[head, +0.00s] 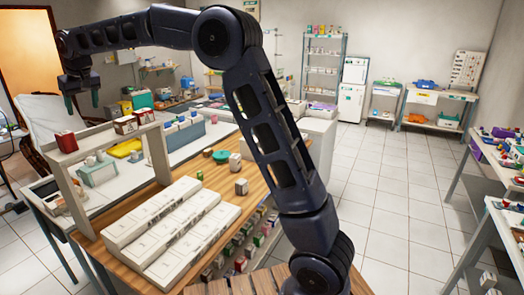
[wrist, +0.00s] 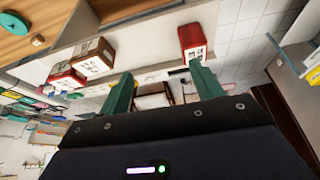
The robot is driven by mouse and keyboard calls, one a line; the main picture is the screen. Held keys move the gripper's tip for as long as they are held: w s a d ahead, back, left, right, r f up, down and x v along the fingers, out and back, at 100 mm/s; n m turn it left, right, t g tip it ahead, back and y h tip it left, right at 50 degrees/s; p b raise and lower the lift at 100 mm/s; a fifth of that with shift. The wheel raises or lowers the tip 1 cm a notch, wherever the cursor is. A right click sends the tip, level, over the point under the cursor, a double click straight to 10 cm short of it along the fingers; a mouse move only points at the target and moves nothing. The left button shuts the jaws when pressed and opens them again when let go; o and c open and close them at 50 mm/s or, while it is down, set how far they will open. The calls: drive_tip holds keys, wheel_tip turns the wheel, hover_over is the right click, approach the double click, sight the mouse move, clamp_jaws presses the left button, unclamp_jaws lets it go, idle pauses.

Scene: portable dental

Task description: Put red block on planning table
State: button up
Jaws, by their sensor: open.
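A red block (head: 66,141) stands at the left front end of a narrow raised white shelf (head: 95,140). In the wrist view a red block with a pale label (wrist: 193,42) stands just beyond the right fingertip. No surface is clearly marked as the planning table.
A wooden table (head: 218,193) bears long white boxes (head: 170,222), a teal round item (head: 221,156) and small blocks. A white counter (head: 128,177) with a yellow tray (head: 126,148) lies under the shelf. Tables (head: 500,218) with small items stand at right. The tiled floor between is clear.

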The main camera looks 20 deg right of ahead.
drive_tip(key=s+d+r+m+h, duration=0.1)
drive_tip(key=s+d, duration=0.1)
drive_tip(key=d, duration=1.1)
drive_tip(key=s+d+r+m, duration=0.1)
drive_tip(key=s+d+m, duration=0.1)
drive_tip(key=d, duration=1.1)
drive_tip(key=s+d+r+m+h, duration=0.1)
drive_tip(key=s+d, duration=0.1)
drive_tip(key=d, duration=1)
drive_tip(key=s+d+f+m, duration=0.1)
drive_tip(key=s+d+f, duration=0.4)
drive_tip(key=s+d, duration=0.3)
drive_tip(key=s+d+f+m, duration=0.2)
drive_tip(key=s+d+f, duration=0.3)
drive_tip(key=s+d, duration=0.3)
drive_tip(key=s+d+f+m+t+h, duration=0.1)
drive_tip(key=s+d+f, duration=0.4)
drive_tip(key=s+d, duration=0.2)
drive_tip(key=shift+s+d+f, duration=0.25)
drive_tip(key=shift+s+d, duration=0.15)
drive_tip(key=shift+s, duration=0.3)
